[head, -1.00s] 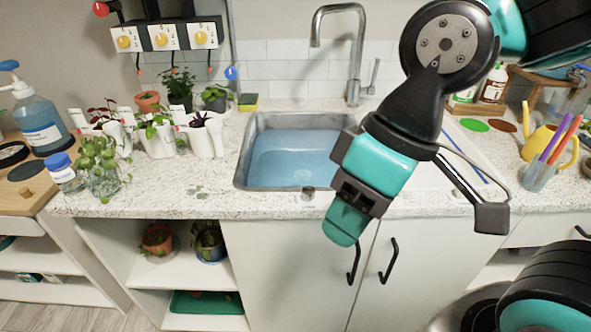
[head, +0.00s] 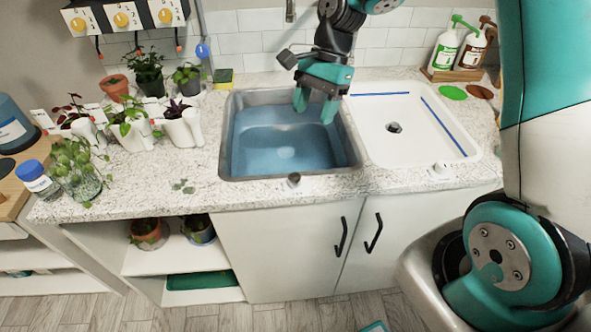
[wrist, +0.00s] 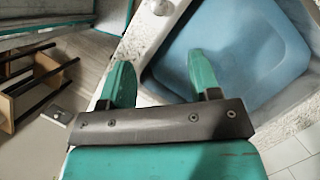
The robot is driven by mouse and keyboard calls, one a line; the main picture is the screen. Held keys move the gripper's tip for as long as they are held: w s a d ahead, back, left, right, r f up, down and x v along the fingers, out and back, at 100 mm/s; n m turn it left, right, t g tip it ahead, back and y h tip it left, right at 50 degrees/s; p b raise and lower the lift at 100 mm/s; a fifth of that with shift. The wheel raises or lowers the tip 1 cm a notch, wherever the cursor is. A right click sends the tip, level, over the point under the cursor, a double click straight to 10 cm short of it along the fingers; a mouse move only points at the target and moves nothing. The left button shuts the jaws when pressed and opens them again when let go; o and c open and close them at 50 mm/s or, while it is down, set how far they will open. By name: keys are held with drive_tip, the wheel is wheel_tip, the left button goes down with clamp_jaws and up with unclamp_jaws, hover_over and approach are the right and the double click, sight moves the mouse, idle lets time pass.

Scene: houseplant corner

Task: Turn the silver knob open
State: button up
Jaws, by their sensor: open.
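The silver knob (head: 294,179) is a small round knob at the front of the counter, just before the metal sink (head: 228,135). The sink holds blue water. My gripper (head: 315,105) points down over the right part of the sink, behind the knob and apart from it. Its two teal fingers are spread with nothing between them. In the wrist view the open gripper (wrist: 162,70) shows beside the sink's water, and a small pale round knob (wrist: 158,7) sits at the top edge, partly cut off. I cannot tell surely that it is the silver one.
A white basin (head: 395,150) with a drain is right of the sink, with a pale knob (head: 440,167) before it. Potted plants (head: 130,128) stand to the left. Soap bottles (head: 445,48) stand at back right. The counter around the silver knob is clear.

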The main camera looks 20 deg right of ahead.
sight(295, 177)
drive_tip(key=p+x, duration=0.1)
drive_tip(key=x, duration=1.4)
drive_tip(key=shift+s+a+f, duration=0.15)
drive_tip(key=shift+f, duration=0.1)
drive_tip(key=shift+c, duration=0.5)
drive_tip(key=c, duration=0.8)
